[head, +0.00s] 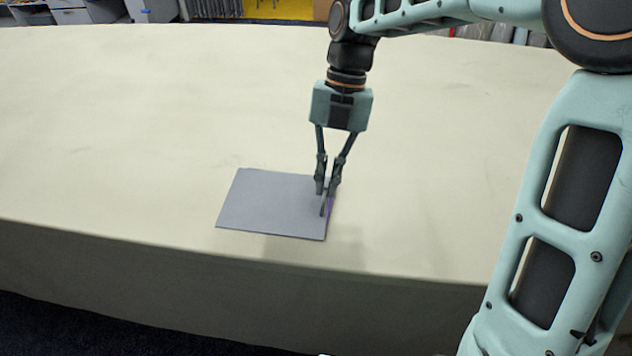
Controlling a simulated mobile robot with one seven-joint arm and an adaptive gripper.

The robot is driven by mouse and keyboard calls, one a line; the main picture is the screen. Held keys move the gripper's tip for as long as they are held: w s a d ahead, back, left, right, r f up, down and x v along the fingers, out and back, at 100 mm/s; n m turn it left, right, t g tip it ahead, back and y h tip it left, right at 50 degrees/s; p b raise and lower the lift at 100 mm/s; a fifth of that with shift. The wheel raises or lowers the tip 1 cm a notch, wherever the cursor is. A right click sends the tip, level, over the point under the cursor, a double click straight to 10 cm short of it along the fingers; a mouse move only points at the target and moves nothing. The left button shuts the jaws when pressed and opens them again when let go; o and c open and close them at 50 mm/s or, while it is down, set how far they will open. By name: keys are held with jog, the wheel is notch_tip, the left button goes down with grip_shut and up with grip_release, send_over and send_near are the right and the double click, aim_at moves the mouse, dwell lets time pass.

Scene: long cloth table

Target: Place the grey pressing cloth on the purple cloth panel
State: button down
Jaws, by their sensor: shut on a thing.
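The grey pressing cloth (270,205) lies flat near the table's front edge in the head view. A narrow strip of the purple cloth panel (331,208) shows along the grey cloth's right side; the rest of the panel is hidden, apparently beneath the grey cloth. My gripper (326,205) points down at the right part of the grey cloth, with its fingers close together and shut on the cloth near its right edge. The exact pinch between the fingertips is too small to make out.
The long cream table (150,120) is otherwise bare, with wide free room to the left, right and behind the cloth. Its front edge runs just below the cloth. Cabinets and a yellow wall stand beyond the far edge.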

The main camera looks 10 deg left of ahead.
jog(key=w, duration=0.1)
jog(key=w+a+f, duration=0.1)
jog(key=w, duration=0.1)
jog(key=w+f, duration=0.1)
jog(key=shift+w+a+p, duration=0.2)
jog(key=shift+w+p, duration=0.1)
jog(key=shift+p, duration=0.05)
jog(key=w+f, duration=0.2)
jog(key=f, duration=0.1)
jog(key=w+a+f, duration=0.1)
jog(key=w+f, duration=0.1)
jog(key=shift+w+f, duration=0.1)
jog(key=shift+f, duration=0.05)
jog(key=shift+w+f+p, duration=0.2)
jog(key=shift+f+p, duration=0.1)
jog(key=shift+f, duration=1.6)
jog(key=shift+f, duration=0.2)
jog(key=c, duration=2.1)
grip_release()
